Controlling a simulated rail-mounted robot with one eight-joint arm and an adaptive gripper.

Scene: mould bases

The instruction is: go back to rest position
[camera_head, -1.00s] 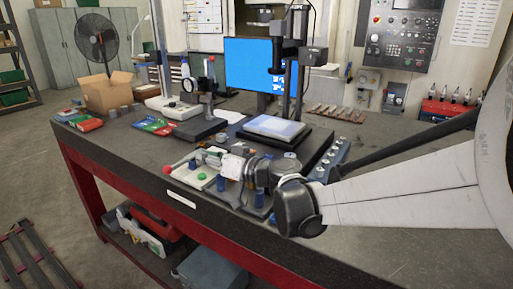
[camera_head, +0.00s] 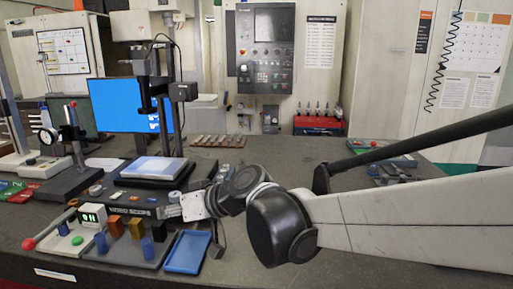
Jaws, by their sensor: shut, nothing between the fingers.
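My gripper (camera_head: 172,211) is at the end of my arm, left of centre in the head view. It is small here and looks shut, with nothing seen between the fingers. It points left, in front of the video scope's base (camera_head: 122,201) and in line of sight behind the blue tray (camera_head: 187,253). A dark plate (camera_head: 128,260) with blue pegs and amber and dark blocks lies nearer and to the left. I cannot tell the exact height of the gripper above the bench.
The scope column (camera_head: 160,110) and a monitor (camera_head: 118,107) rise behind the gripper. A red rack (camera_head: 319,123) stands at the back. The bench top (camera_head: 345,266) below my arm is mostly clear.

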